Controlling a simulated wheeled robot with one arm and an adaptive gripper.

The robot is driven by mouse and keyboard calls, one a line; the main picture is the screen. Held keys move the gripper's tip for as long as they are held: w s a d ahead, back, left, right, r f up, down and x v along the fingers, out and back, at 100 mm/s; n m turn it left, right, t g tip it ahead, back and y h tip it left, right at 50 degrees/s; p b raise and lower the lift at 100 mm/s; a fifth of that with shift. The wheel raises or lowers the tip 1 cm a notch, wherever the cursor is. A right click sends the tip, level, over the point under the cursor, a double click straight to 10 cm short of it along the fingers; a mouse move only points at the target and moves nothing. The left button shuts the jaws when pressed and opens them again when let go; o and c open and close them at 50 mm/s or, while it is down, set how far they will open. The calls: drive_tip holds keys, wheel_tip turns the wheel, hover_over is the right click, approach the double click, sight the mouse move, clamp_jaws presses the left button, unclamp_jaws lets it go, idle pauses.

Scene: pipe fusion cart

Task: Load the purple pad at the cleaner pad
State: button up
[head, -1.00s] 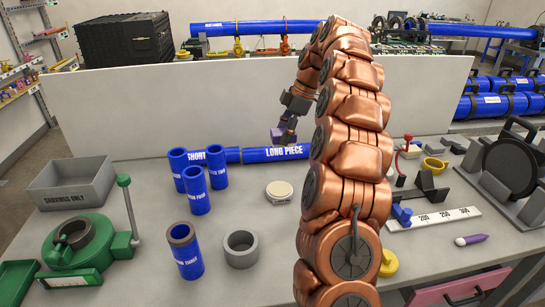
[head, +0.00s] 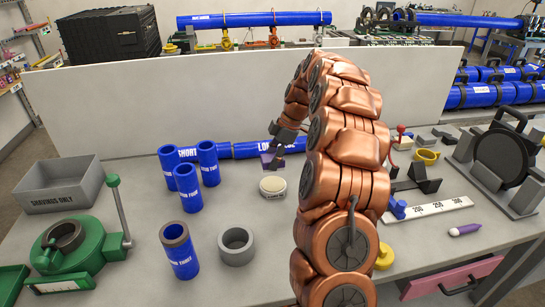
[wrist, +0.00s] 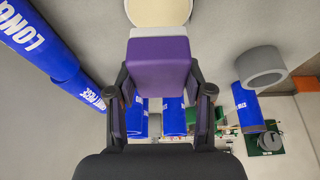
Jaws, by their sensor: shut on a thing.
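My gripper (head: 277,147) is shut on the purple pad (head: 271,160). The pad is a purple block with a pale grey-white layer on its far end, and in the wrist view it (wrist: 160,62) sits between the two dark fingers (wrist: 160,103). A round cream disc (head: 272,187), which looks like the cleaner pad, lies on the bench just in front of and below the held pad. It also shows at the top of the wrist view (wrist: 158,10), just past the pad's pale end. The pad appears apart from the disc; the exact height cannot be told.
Blue long pipe (head: 256,149) lies behind the gripper. Several upright blue pipes (head: 187,187) stand to the left. A grey ring (head: 237,246) and a brown-topped blue pipe (head: 179,251) stand in front. My copper arm hides part of the bench.

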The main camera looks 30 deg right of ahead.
sight(269, 184)
drive_tip(key=shift+f+p, duration=0.4)
drive_tip(key=shift+f, duration=2.45)
drive_tip(key=shift+f+b, duration=0.45)
drive_tip(key=shift+b, duration=0.05)
drive_tip(key=shift+s+f+b, duration=0.1)
drive_tip(key=shift+f+b, duration=0.1)
drive_tip(key=shift+b, duration=0.6)
idle(2.3)
drive_tip(key=shift+r, duration=0.2)
drive_tip(key=shift+r+b, duration=0.4)
drive_tip(key=shift+r, duration=3.05)
